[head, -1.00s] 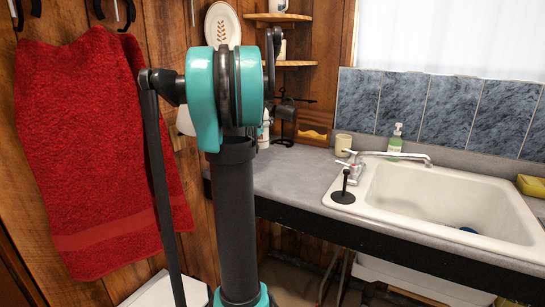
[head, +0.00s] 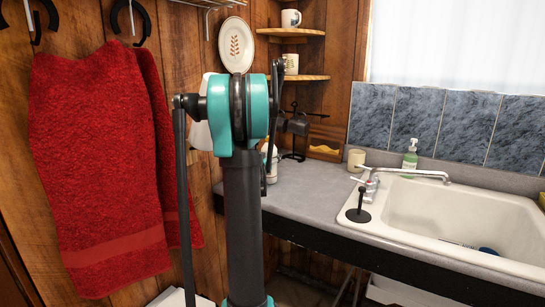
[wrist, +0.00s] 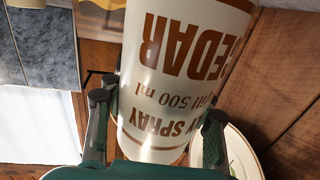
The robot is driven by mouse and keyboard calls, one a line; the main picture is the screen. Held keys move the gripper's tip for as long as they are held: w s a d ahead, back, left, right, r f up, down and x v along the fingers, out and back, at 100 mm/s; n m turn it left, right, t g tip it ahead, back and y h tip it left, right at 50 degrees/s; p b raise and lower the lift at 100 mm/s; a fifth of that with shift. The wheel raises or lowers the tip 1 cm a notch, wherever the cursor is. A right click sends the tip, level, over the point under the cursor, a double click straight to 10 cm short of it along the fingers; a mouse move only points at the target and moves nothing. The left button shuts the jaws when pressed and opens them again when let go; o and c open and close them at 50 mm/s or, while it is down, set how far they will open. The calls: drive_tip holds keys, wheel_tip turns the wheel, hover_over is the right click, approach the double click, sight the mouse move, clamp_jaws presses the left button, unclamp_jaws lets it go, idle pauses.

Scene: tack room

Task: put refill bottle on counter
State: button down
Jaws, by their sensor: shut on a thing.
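The refill bottle (wrist: 180,70) is cream white with brown lettering reading "CEDAR", "SPRAY" and "500 ml". It fills the middle of the wrist view, its print upside down there. My gripper (wrist: 160,112) is shut on it, one dark finger on each side. The bottle's far end runs out of the top of that view. In the head view my arm hides the gripper. A white bottle-like patch shows beside my arm there; I cannot tell whether it is the held bottle. The grey counter (head: 310,195) runs from behind my arm to the sink.
The white sink (head: 455,215) with its faucet (head: 405,175) is at the right. A green soap bottle (head: 410,155) and a cream cup (head: 356,160) stand behind it. Corner shelves (head: 295,78) hold mugs. A red towel (head: 100,160) hangs left. The counter's front middle is clear.

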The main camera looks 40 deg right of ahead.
drive_tip(key=shift+f, duration=0.15)
drive_tip(key=c, duration=0.6)
unclamp_jaws()
drive_tip(key=v, duration=1.2)
drive_tip(key=shift+s, duration=0.1)
